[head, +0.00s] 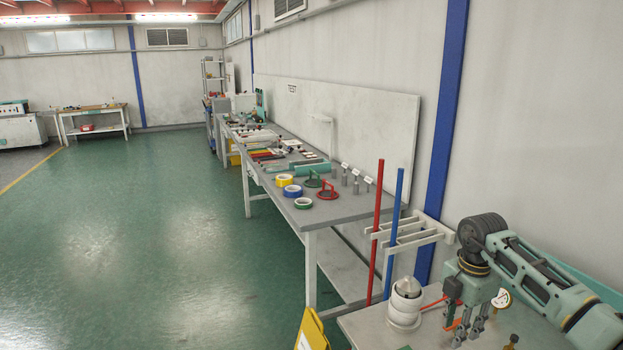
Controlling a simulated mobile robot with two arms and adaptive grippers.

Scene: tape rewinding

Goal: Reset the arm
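My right arm (535,283) comes in from the right edge and bends down at its wrist. My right gripper (470,332) points down over the near table (378,332) at the lower right. Its fingers look parted, and I see nothing held between them. My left arm and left gripper are out of view. On the long workbench (330,213) lie a yellow tape roll (284,181), a blue tape roll (292,191) and a green tape roll (303,203).
A white stacked cylinder (404,304) stands left of my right gripper. A red pole (377,225) and a blue pole (397,225) stand upright in a white rack (418,236). A round gauge (502,298) is beside the gripper. Green floor (130,240) at left is clear.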

